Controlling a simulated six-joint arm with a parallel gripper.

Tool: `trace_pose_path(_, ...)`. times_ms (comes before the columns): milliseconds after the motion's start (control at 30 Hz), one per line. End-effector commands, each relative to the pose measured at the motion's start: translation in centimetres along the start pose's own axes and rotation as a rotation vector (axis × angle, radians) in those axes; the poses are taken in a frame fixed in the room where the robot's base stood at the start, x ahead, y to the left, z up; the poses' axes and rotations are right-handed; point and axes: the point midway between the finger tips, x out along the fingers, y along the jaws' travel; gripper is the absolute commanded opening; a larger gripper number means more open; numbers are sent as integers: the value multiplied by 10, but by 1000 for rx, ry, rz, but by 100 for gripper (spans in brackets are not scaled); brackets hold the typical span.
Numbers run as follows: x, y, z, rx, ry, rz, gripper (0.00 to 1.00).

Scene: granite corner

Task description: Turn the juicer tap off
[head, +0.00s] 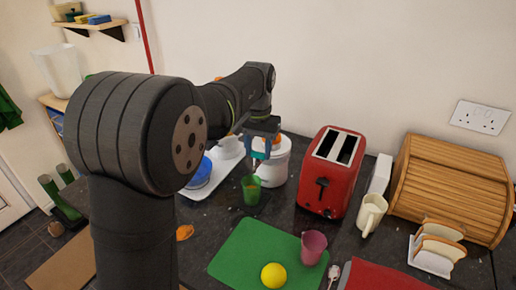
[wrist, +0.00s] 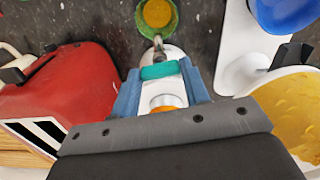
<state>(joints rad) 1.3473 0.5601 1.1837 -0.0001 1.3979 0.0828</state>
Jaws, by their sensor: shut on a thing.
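The white juicer (head: 276,172) stands near the wall, left of the toaster, with an orange top. Its tap shows in the wrist view as a metal spout (wrist: 158,43) with a teal lever (wrist: 160,71). My gripper (wrist: 160,74) has its blue fingers on either side of the lever and is shut on it. The gripper also shows in the head view (head: 264,138), at the juicer. A green cup (head: 251,189) stands in front of the juicer. In the wrist view, orange juice (wrist: 157,12) shows inside the cup, close to the spout. The lever's far side is hidden.
A red toaster (head: 332,172) stands close on the right. A white tray (head: 203,184) with a blue bowl (head: 199,173) is on the left. A green board (head: 250,255) with a yellow ball (head: 273,276) and a pink cup (head: 314,246) lies in front.

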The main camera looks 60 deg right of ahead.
Motion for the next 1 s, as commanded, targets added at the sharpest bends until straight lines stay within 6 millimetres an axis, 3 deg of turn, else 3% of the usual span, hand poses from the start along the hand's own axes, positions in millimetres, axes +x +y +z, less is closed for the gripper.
trace_pose_path(300, 0, 0, 0, 128, 1, 0, 19)
trace_pose_path(867, 0, 0, 0, 157, 0, 0, 19)
trace_pose_path(900, 0, 0, 0, 157, 0, 0, 48)
trace_pose_path(1000, 0, 0, 0, 157, 0, 0, 64)
